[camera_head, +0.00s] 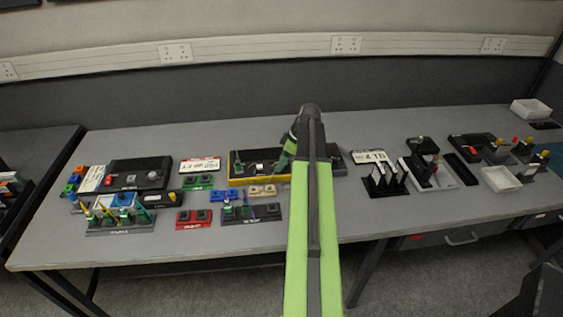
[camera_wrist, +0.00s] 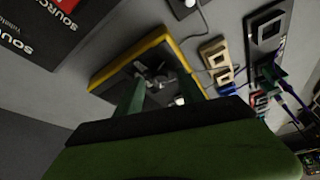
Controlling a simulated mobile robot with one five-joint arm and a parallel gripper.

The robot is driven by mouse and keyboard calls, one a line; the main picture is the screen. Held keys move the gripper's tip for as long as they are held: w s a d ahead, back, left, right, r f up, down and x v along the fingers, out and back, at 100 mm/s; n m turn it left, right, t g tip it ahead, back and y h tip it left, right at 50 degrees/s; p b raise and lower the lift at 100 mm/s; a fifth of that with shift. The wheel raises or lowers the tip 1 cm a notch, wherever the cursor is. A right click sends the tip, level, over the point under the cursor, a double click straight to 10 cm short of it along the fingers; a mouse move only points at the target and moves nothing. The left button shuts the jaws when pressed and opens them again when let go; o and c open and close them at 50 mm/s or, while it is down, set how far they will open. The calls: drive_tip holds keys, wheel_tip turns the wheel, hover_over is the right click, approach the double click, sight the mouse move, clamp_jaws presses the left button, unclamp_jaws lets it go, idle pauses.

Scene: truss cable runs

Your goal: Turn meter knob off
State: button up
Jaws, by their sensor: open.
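A flat black unit with a yellow edge (camera_head: 236,180) lies on the bench, partly hidden behind my arm. It looks like the meter, but no label on it is readable. The wrist view shows its yellow rim (camera_wrist: 128,62) and a small grey knob-like part (camera_wrist: 141,68) on its dark face, with its pointer direction unclear. My gripper (camera_head: 284,160) is over this unit in the head view. In the wrist view my gripper (camera_wrist: 158,90) has its two green fingers spread apart over the unit, with nothing clearly held. Contact with the knob cannot be told.
A black panel with a knob (camera_head: 140,174) lies to the left. Red blocks (camera_head: 193,218), a tan block (camera_head: 262,190) and a dark holder (camera_head: 250,213) sit close in front. A black rack (camera_head: 384,180) stands to the right. The bench's back strip is mostly clear.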

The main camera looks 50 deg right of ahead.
drive_tip(key=p+v, duration=1.6)
drive_tip(key=v, duration=0.1)
drive_tip(key=shift+s+d, duration=0.15)
drive_tip(key=shift+s, duration=0.05)
drive_tip(key=shift+w+r, duration=0.1)
drive_tip(key=w+a+f+n+g+b, duration=0.15)
drive_tip(key=w+a, duration=0.35)
drive_tip(key=a, duration=0.5)
drive_tip(key=w+a+f+n+y, duration=0.1)
drive_tip(key=w+a+n, duration=0.1)
drive_tip(key=w+a, duration=0.65)
drive_tip(key=w+a+f+n+b, duration=0.1)
drive_tip(key=w+a+n, duration=0.1)
drive_tip(key=a, duration=1.1)
drive_tip(key=s+a+m+h, duration=0.1)
drive_tip(key=s+a+m, duration=0.1)
drive_tip(key=a, duration=0.4)
drive_tip(key=s+a+f+m+g+h+b, duration=0.1)
drive_tip(key=s+a+m, duration=0.1)
drive_tip(key=a+m, duration=0.3)
drive_tip(key=s+a+f+m+g+h, duration=0.1)
drive_tip(key=s+a+m, duration=0.2)
drive_tip(key=a, duration=0.5)
drive_tip(key=shift+m, duration=0.55)
